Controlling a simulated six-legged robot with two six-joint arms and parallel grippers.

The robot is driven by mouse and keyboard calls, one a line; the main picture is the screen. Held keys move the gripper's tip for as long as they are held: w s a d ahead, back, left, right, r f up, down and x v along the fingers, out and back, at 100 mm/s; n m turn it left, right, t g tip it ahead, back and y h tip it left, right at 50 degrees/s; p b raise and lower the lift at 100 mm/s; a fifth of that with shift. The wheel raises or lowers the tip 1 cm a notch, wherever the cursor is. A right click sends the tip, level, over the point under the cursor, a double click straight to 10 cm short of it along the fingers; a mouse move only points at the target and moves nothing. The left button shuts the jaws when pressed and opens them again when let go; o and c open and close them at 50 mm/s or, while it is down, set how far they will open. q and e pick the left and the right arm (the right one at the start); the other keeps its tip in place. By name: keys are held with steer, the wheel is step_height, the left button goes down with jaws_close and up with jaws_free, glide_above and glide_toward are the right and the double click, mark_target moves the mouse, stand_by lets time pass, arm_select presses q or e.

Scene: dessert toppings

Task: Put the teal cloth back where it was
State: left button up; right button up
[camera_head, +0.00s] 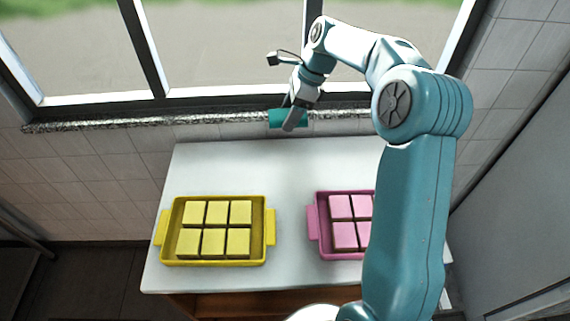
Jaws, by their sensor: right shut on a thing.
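The teal cloth (275,118) shows as a small teal patch at the granite window sill, behind the back edge of the table. My right gripper (290,122) is shut on the cloth, with its fingers pointing down in front of it. The fingers hide part of the cloth. I cannot tell whether the cloth rests on the sill or hangs just above it. My left gripper is not in view.
A white table (290,160) holds a yellow tray (170,255) of yellow square pieces and a pink tray (314,225) of pink ones. My right arm covers part of the pink tray. The granite sill (180,120) is clear to the left, below the window.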

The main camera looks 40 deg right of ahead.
glide_above(286, 169)
steer(key=f, duration=0.9)
steer(key=s+f, duration=0.1)
steer(key=f, duration=0.3)
steer(key=shift+d+f+p, duration=0.15)
steer(key=shift+d+p, duration=0.15)
steer(key=shift+d, duration=0.1)
steer(key=shift+s+f, duration=0.1)
steer(key=shift+f, duration=0.4)
steer(key=f, duration=0.4)
steer(key=shift+w+f, duration=0.1)
steer(key=shift+w, duration=0.1)
steer(key=shift+s, duration=0.15)
steer(key=o, duration=1)
steer(key=shift+f, duration=0.1)
